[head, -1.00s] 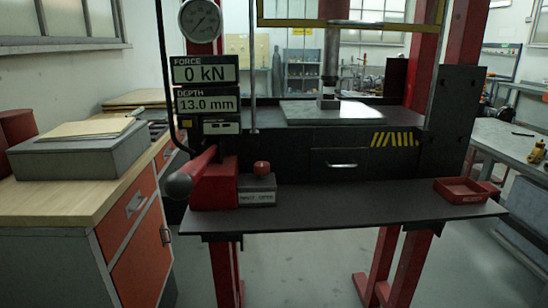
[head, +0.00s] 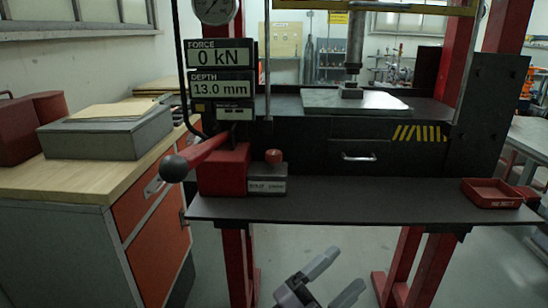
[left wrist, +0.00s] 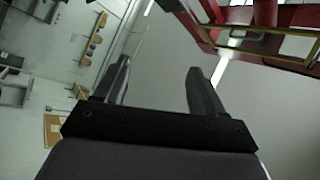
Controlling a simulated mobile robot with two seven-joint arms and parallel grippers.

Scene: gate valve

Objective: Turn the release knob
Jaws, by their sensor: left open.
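The release knob (head: 273,156) is a small red knob on top of a grey block (head: 266,179) with a label, at the left part of the press's front shelf. A red pump body (head: 224,170) with a lever ending in a dark ball (head: 175,168) stands just left of it. My left gripper (head: 338,276) is at the bottom of the head view, open and empty, below the shelf's front edge and apart from the knob. Its two fingers also show apart in the left wrist view (left wrist: 158,85). My right gripper is not in view.
The dark shelf (head: 370,198) is clear between the knob block and a red tray (head: 491,193) at right. The display panel (head: 221,72) reads 0 kN and 13.0 mm. A wooden-topped cabinet (head: 85,185) stands at left.

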